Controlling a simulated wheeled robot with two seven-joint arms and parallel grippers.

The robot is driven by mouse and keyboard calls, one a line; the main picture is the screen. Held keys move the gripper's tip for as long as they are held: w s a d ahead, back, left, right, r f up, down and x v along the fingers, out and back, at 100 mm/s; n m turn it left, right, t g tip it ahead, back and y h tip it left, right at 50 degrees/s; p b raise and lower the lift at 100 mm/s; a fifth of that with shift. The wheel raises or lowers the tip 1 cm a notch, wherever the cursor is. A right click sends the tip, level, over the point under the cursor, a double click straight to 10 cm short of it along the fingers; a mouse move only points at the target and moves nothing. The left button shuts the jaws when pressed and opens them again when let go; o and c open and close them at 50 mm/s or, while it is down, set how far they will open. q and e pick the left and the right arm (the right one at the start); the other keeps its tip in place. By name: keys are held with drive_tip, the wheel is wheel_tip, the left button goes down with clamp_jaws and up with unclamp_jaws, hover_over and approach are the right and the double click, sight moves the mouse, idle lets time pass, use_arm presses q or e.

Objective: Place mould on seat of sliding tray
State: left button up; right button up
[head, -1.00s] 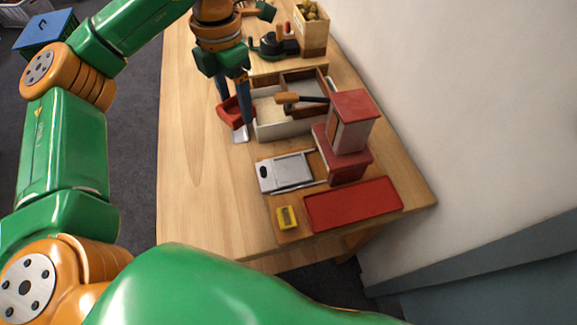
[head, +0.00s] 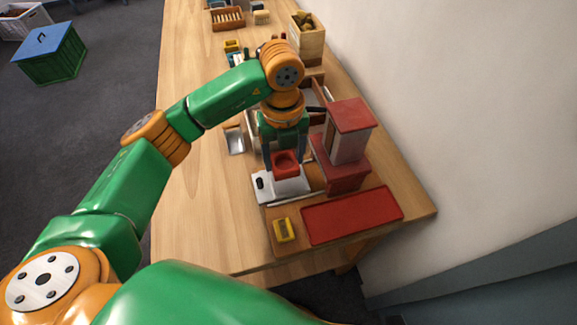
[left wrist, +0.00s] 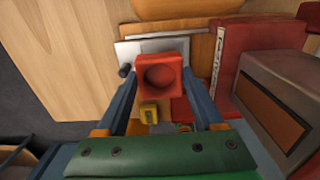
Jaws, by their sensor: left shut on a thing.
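The mould (head: 286,163) is a small red block with a round hollow. My left gripper (head: 285,160) is shut on it, one blue finger on each side. The sliding tray (head: 265,188) is a flat silver plate with a dark knob at its left end. The mould hangs over the tray and hides part of it; I cannot tell whether they touch. In the left wrist view the mould (left wrist: 159,78) sits between the fingertips, hollow facing the camera, with the tray (left wrist: 128,50) behind it. The tray's seat is hidden. My right gripper is not in view.
A red and grey tower (head: 347,145) stands just right of the tray. A red mat (head: 350,215) and a yellow block (head: 285,229) lie in front. A metal scoop (head: 235,140) lies to the left. A wooden crate (head: 306,45) stands farther back. The table's left side is clear.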

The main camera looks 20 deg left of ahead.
sight(288, 162)
use_arm(q)
drive_tip(key=f+p, duration=0.1)
drive_tip(key=f, duration=0.1)
drive_tip(key=d+f+p, duration=0.1)
drive_tip(key=f, duration=0.1)
drive_tip(key=shift+s, duration=0.1)
drive_tip(key=shift+f+b, duration=0.35)
drive_tip(key=shift+b, duration=0.05)
drive_tip(key=o, duration=1.4)
drive_tip(key=shift+r, duration=0.1)
